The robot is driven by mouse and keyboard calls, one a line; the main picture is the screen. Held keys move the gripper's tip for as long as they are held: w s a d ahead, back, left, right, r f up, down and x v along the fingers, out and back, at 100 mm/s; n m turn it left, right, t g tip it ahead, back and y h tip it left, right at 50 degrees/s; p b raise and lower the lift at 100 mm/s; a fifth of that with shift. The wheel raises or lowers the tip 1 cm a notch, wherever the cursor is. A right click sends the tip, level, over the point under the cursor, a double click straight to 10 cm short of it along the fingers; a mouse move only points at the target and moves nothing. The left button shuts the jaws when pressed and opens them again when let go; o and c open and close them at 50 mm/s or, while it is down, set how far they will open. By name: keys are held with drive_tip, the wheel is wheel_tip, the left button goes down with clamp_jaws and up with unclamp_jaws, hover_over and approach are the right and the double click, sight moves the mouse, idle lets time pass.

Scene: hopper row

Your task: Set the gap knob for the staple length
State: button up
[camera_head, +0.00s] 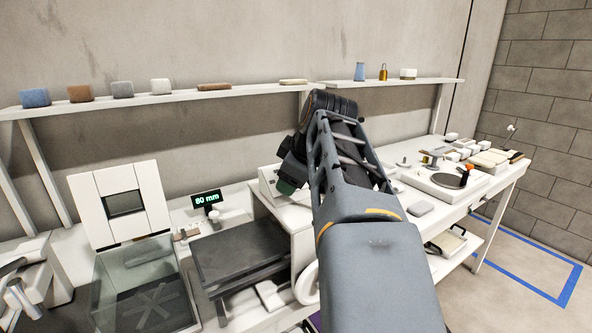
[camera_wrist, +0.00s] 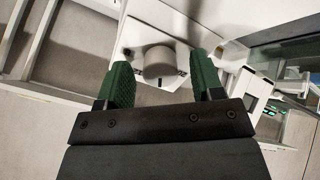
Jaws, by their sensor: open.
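A round grey knob (camera_wrist: 158,62) stands on a white panel (camera_wrist: 130,42) in the wrist view, with small dark marks beside it. My gripper (camera_wrist: 161,73) is open, with its green fingers on either side of the knob. A gap shows between the knob and each finger; I cannot tell the depth between them. In the head view my arm hides the knob, and a green finger (camera_head: 286,187) shows beside the white machine. A small display (camera_head: 207,199) there reads "80 mm" in green.
A glass-sided bin (camera_head: 145,290) and a dark belt (camera_head: 240,250) are left of my arm. A shelf (camera_head: 215,91) with small fibre blocks runs along the wall.

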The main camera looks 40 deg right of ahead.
drive_tip(key=p+v, duration=0.2)
drive_tip(key=v, duration=1.1)
drive_tip(key=shift+s+r, duration=0.25)
drive_tip(key=shift+s, duration=0.05)
drive_tip(key=shift+s, duration=0.1)
